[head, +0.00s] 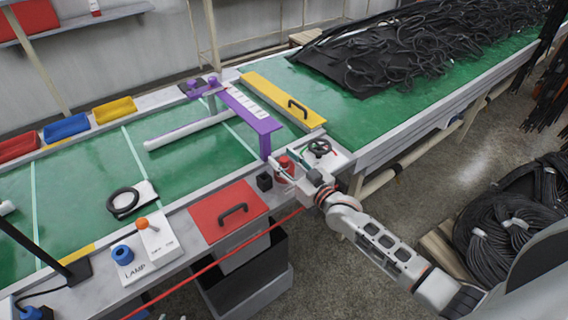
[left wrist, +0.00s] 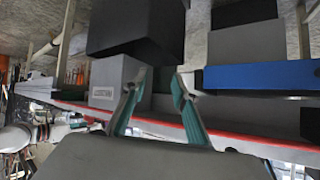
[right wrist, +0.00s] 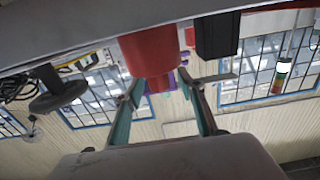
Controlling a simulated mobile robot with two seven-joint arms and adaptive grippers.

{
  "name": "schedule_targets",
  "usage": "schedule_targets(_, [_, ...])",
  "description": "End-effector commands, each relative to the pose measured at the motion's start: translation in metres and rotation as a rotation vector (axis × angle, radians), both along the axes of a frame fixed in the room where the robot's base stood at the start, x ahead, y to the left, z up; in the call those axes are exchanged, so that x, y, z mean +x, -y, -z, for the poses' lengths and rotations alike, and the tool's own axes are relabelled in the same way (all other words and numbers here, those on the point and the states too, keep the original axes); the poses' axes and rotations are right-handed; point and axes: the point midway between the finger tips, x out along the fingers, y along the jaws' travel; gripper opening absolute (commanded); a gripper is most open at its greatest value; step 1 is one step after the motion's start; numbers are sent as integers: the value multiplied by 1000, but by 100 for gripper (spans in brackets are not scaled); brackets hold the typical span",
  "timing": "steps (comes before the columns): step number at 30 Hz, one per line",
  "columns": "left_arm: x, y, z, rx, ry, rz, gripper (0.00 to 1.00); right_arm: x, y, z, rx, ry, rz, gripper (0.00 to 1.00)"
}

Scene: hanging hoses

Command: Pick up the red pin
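The red pin (head: 284,166) stands on the grey table edge by the foot of the purple frame in the head view. In the right wrist view, which is upside down, it is a thick red cylinder (right wrist: 148,52) with a narrower end. My right gripper (right wrist: 163,85) is open, with its fingers apart on either side of the narrower end; I cannot tell whether they touch it. In the head view my right gripper (head: 294,174) is right beside the pin and partly covers it. My left gripper (left wrist: 160,78) is open and empty, below dark boxes in its inverted view.
A small black block (head: 264,181) stands left of the pin. A handwheel (head: 319,148) is just behind my right gripper. The purple frame (head: 250,115) rises close by. A red plate with a handle (head: 228,209) lies left. Black hoses (head: 420,50) cover the far table.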

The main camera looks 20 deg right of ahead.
Motion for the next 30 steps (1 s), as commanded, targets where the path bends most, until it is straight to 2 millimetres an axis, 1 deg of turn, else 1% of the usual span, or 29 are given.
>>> schedule_targets(6, [0,0,0,0,1,0,28,1,-1,0,0,0,0,39])
schedule_targets(7, [0,0,0,0,1,0,28,1,-1,0,0,0,0,37])
schedule_targets(8, [0,0,0,0,1,0,28,1,-1,0,0,0,0,29])
schedule_targets(9, [0,0,0,0,1,0,28,1,-1,0,0,0,0,19])
schedule_targets(11, [0,0,-1,0,1,0,28,1,-1,0,0,0,0,3])
schedule_targets(12, [0,0,-1,0,1,0,28,1,0,0,0,0,0,0])
schedule_targets(23, [1,0,-1,-1,2,0,28,1,0,-2,1,1,0,0])
schedule_targets(26, [1,0,-3,0,3,0,28,1,-1,-8,2,2,0,0])
schedule_targets(30, [2,0,-8,-1,5,0,28,1,0,-23,3,2,0,0])
